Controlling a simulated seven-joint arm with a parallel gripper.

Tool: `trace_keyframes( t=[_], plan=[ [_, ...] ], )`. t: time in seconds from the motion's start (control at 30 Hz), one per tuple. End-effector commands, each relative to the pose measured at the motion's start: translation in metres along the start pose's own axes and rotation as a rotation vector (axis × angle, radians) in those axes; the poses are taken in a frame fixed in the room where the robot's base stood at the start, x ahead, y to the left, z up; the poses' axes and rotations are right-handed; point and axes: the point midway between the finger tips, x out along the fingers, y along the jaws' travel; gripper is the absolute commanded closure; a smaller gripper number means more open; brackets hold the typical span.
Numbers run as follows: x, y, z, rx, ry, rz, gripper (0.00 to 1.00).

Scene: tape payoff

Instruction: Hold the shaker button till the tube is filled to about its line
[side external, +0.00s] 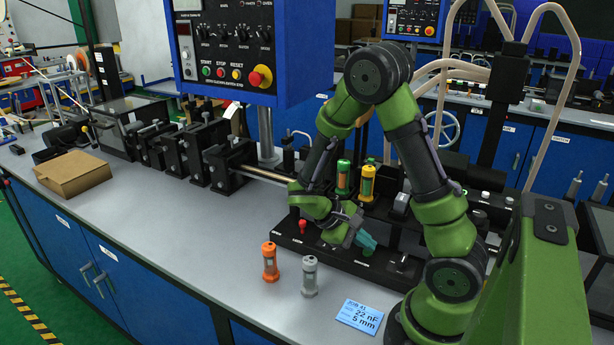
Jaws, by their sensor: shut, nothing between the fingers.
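My gripper (364,242) is low over the black panel (285,241) on the bench, with its teal fingers together and nothing visible between them. A small green button or knob (367,253) shows just under the fingertips; I cannot tell if they touch it. A red button (302,226) stands on the same panel to the left. Behind my gripper, a green-capped tube (343,178) and a yellow-capped tube (366,184) stand upright. I cannot tell which part is the shaker button, and no fill line can be made out.
An orange canister (270,262) and a grey canister (310,276) stand on the bench in front of the panel. A blue job card (359,316) reading 22 nF, 5 mm lies nearby. A cardboard box (73,174) lies far left. The front-left benchtop is clear.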

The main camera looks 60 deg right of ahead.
Motion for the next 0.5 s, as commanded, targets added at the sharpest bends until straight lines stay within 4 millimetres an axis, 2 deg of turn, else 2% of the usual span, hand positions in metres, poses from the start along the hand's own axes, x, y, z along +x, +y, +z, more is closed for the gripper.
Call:
trace_keyframes(
  t=[0.5],
  plan=[
    [-0.012, 0.008, 0.009, 0.000, 0.001, 0.000, 1.00]
  ],
)
